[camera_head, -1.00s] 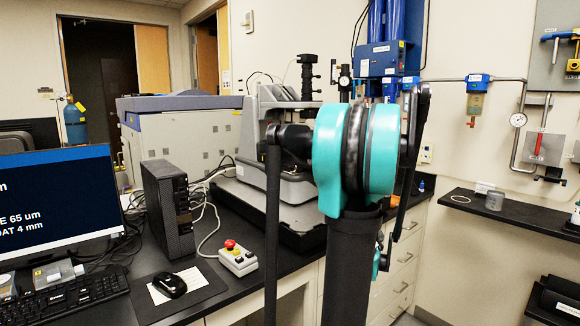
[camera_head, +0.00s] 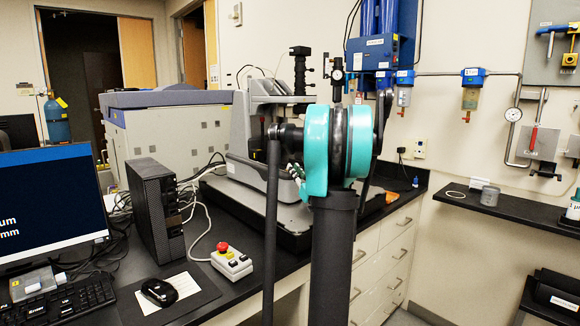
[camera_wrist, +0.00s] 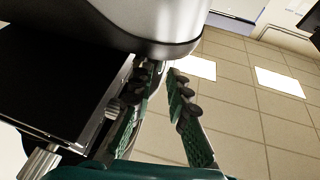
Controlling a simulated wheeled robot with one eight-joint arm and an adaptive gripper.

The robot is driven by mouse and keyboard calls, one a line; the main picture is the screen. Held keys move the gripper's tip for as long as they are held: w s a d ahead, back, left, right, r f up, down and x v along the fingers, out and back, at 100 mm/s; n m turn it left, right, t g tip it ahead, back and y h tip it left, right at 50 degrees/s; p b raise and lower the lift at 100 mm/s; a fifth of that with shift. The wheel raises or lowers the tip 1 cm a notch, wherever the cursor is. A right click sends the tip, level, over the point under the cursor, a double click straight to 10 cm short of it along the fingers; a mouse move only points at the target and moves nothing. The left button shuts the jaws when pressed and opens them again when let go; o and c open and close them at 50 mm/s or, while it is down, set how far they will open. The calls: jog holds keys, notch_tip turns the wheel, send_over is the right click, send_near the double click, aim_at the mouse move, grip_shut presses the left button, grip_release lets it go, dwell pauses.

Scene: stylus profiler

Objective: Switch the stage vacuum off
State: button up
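The stylus profiler (camera_head: 247,130), a grey instrument on a dark base, stands on the bench, partly hidden behind my arm. In the wrist view, my gripper (camera_wrist: 160,78) has its two green fingers apart, with nothing seen held between them. The fingertips are close to a rounded grey housing (camera_wrist: 150,22) and a black slab with a metal edge (camera_wrist: 55,75); contact cannot be told. A small ridged metal knob (camera_wrist: 113,108) shows beside the left finger. I cannot identify a vacuum switch for certain. In the head view my arm mostly hides the gripper.
A control box with a red button (camera_head: 231,261), a computer tower (camera_head: 158,209), a mouse (camera_head: 159,291) and a monitor (camera_head: 52,200) are on the bench at left. Wall regulators (camera_head: 471,90), a red-handled valve (camera_head: 535,137) and a dark shelf (camera_head: 515,207) are at right.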

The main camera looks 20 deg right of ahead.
jog(key=shift+x, duration=2.05)
jog(key=shift+f, duration=0.15)
grip_shut()
